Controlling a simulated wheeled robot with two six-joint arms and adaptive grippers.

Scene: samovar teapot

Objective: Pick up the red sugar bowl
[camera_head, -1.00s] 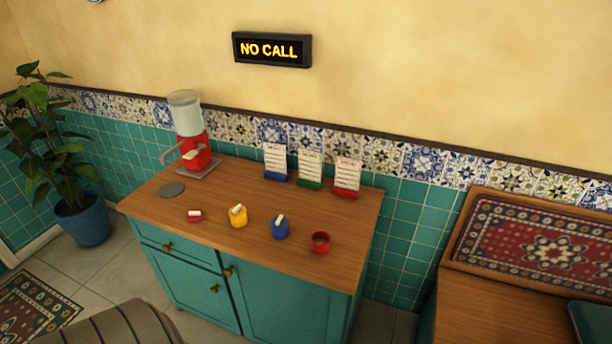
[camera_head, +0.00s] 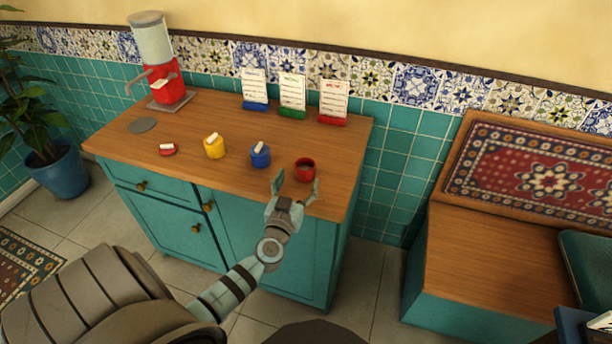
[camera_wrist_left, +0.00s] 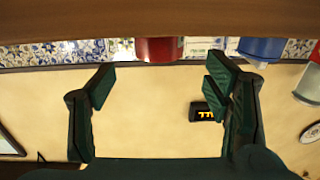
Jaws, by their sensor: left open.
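The red sugar bowl (camera_head: 305,170) stands upright near the front right of the wooden counter top. My left gripper (camera_head: 296,187) is open and empty at the counter's front edge, just in front of the bowl; its fingers are spread. In the left wrist view, which is upside down, the red bowl (camera_wrist_left: 158,49) shows beyond and between the two open fingers (camera_wrist_left: 160,84), and I see no contact. My right gripper is not in view.
Several cards in coloured stands (camera_head: 292,93) and a red samovar (camera_head: 168,85) are behind. The counter right of the bowl is clear.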

